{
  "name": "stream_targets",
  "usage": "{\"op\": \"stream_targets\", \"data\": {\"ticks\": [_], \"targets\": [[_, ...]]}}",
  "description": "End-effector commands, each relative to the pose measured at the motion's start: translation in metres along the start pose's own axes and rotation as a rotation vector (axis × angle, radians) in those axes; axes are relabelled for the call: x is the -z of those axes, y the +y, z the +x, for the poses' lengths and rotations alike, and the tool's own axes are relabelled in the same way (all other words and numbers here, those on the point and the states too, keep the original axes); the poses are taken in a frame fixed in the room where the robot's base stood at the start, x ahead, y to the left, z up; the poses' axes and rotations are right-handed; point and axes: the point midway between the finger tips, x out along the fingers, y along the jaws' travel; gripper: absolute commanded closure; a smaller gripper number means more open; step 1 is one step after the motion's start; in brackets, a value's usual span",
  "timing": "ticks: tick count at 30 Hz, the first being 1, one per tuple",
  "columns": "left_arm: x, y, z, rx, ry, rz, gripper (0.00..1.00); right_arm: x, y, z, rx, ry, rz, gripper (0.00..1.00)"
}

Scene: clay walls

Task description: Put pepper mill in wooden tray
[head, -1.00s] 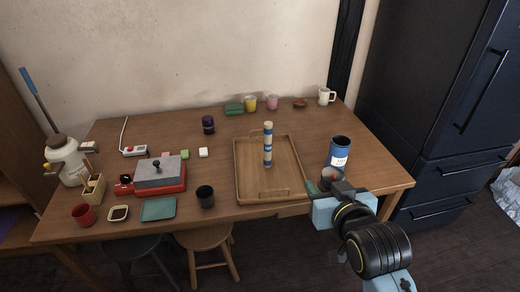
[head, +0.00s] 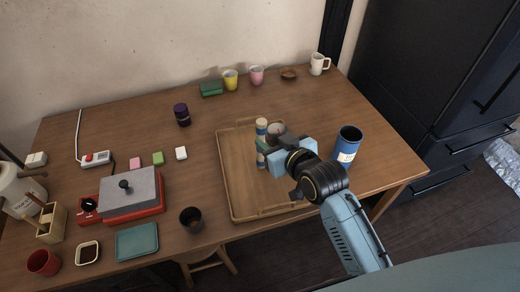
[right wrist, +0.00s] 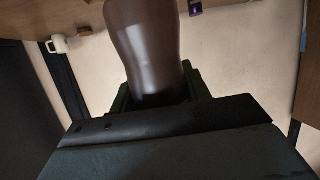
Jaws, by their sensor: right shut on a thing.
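The brown, smooth, waisted pepper mill fills the top middle of the right wrist view (right wrist: 150,45), between the dark fingers of my right gripper (right wrist: 158,95). In the head view only its rounded top (head: 277,128) shows above my right gripper (head: 274,143), which is shut on it over the wooden tray (head: 233,190). The gripper hides the mill's lower part, so I cannot tell whether it touches the tray. My left gripper is not in view.
A striped cylinder (head: 261,126) stands in the tray, just left of and partly behind my right gripper. A blue canister (head: 347,148) stands right of the tray, a dark cup (head: 191,220) to its left. Bare tray floor shows at the left and front.

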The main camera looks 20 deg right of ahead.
Motion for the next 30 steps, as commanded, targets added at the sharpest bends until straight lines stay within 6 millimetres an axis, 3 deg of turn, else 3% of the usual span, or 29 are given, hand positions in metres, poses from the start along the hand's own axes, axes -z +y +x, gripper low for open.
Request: {"op": "stream_targets", "data": {"ticks": [5,15,30], "targets": [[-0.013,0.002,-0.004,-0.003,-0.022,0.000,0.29,-0.026,-0.002,0.025,0.051,0.002,-0.010,0.80],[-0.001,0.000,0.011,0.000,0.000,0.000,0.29,-0.081,-0.002,0.048,0.062,0.002,-0.012,0.80],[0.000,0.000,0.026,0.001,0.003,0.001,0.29,-0.130,-0.003,0.066,0.062,0.005,-0.011,0.80]]}}
